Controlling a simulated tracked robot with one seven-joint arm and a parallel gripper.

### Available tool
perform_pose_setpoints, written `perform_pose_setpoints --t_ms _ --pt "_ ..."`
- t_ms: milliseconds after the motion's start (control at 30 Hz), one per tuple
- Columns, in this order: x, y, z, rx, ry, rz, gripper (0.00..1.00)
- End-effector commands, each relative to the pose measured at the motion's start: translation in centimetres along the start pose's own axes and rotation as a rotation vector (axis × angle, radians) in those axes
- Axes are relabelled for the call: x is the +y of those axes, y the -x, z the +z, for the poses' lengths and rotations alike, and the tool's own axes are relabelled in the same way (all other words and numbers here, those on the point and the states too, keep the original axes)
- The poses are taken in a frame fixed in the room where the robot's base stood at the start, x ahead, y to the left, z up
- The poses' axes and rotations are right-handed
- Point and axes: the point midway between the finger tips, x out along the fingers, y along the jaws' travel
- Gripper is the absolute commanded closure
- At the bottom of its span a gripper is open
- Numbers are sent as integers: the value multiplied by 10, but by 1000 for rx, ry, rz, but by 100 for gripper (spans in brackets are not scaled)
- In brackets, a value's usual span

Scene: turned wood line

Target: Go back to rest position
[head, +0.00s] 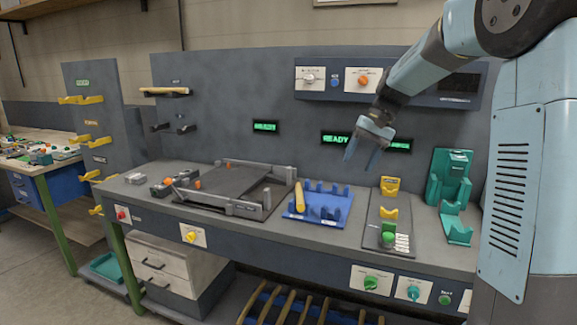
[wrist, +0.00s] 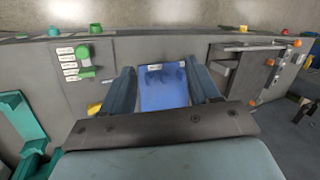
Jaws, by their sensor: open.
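My gripper (head: 368,152) hangs from my light-blue arm above the right half of the grey workbench (head: 320,232), in front of the dark back panel. Its fingers point down and are apart, with nothing between them. In the wrist view my gripper (wrist: 165,88) shows two dark fingers spread on either side of a blue rack (wrist: 163,95) on the bench below. The blue rack (head: 325,211) also shows in the head view, with a pale wooden piece (head: 299,196) at its left side. My gripper is well above the bench and touches nothing.
A dark sliding fixture (head: 225,182) stands left of the rack. A plate with yellow cradles (head: 389,213) and a green holder (head: 450,180) stand to the right. A control box (head: 385,82) juts from the panel near my arm. Space above the bench's left side is clear.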

Motion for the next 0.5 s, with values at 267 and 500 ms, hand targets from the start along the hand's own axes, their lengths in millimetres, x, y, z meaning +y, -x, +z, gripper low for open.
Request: perform_pose_setpoints --t_ms 267,500 --pt "-1 21 74 112 40 109 39" --pt "8 30 136 211 72 189 39"
